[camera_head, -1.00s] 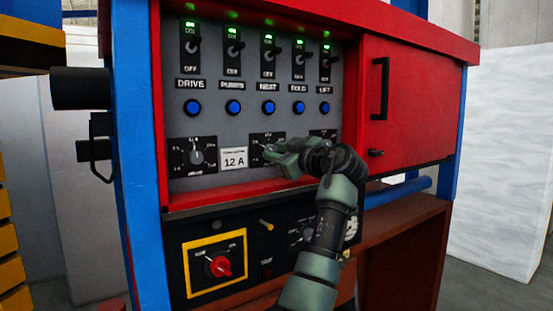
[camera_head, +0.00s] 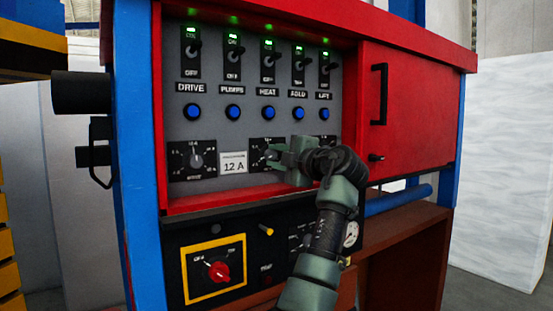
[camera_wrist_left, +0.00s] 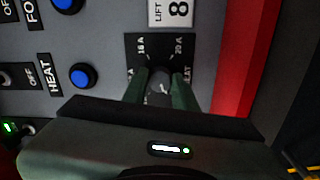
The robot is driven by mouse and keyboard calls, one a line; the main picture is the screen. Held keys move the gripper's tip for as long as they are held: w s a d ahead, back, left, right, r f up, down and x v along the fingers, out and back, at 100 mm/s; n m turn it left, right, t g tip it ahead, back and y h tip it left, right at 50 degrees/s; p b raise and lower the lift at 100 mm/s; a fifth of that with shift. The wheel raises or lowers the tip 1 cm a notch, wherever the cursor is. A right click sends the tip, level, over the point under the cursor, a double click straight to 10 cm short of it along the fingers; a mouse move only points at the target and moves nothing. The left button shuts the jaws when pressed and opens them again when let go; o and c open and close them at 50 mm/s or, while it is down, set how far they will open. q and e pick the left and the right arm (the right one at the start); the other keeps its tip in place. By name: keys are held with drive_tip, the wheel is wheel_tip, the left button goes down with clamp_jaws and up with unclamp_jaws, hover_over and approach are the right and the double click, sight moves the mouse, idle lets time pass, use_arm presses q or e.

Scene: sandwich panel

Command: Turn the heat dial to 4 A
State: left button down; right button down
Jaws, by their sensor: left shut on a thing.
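The heat dial (camera_head: 258,152) sits on a black scale plate in the lower row of the grey panel, below the HEAT label. My left gripper (camera_head: 272,155) reaches it from the right and hides most of it. In the left wrist view, the two green fingers (camera_wrist_left: 161,92) are shut on the dial's grey knob (camera_wrist_left: 159,78), one on each side. The plate shows 16 A and 20 A marks there; the lower marks are hidden, and I cannot tell where the knob points. My right gripper is not in view.
A drive dial (camera_head: 196,157) and a 12 A card (camera_head: 233,162) are left of my gripper. Blue buttons (camera_head: 268,107) and switches with green lights are above. A red rotary switch (camera_head: 219,271) is below. A red door (camera_head: 415,110) stands to the right.

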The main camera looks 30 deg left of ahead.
use_arm(q)
drive_tip(key=shift+r+n, duration=0.1)
drive_tip(key=shift+n, duration=0.8)
drive_tip(key=c, duration=1.1)
unclamp_jaws()
drive_tip(key=shift+a, duration=0.1)
drive_tip(key=shift+s+d+b, duration=0.1)
drive_tip(key=shift+d+b, duration=0.2)
drive_tip(key=shift+d, duration=0.1)
drive_tip(key=b+v, duration=0.2)
drive_tip(key=v, duration=0.5)
drive_tip(key=shift+f, duration=0.2)
